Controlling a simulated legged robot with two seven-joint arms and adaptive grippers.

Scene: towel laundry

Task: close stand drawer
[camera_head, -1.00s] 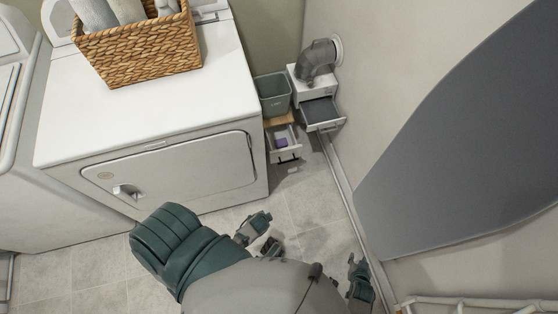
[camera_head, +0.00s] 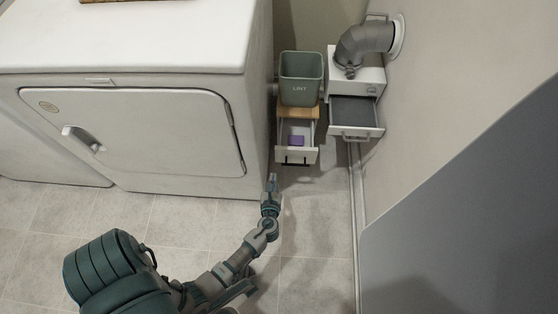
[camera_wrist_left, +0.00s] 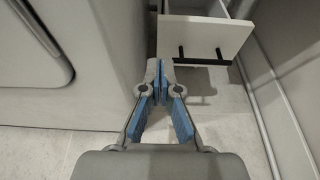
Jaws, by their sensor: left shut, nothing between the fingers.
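The stand drawer (camera_head: 297,150) sticks out, open, from the small wood-topped stand (camera_head: 311,111) beside the dryer. The fingers are shut and empty, and appear apart from the drawer front. In the head view my left gripper (camera_head: 272,182) is on the near left side of the drawer. My right gripper is not in view.
The white dryer (camera_head: 130,135) stands left of the stand. A green lint bin (camera_head: 301,78) sits on the stand. Right of it, a white box with a grey open drawer (camera_head: 355,112) is by the wall. An ironing board (camera_head: 470,220) is at the right. Floor in front is clear.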

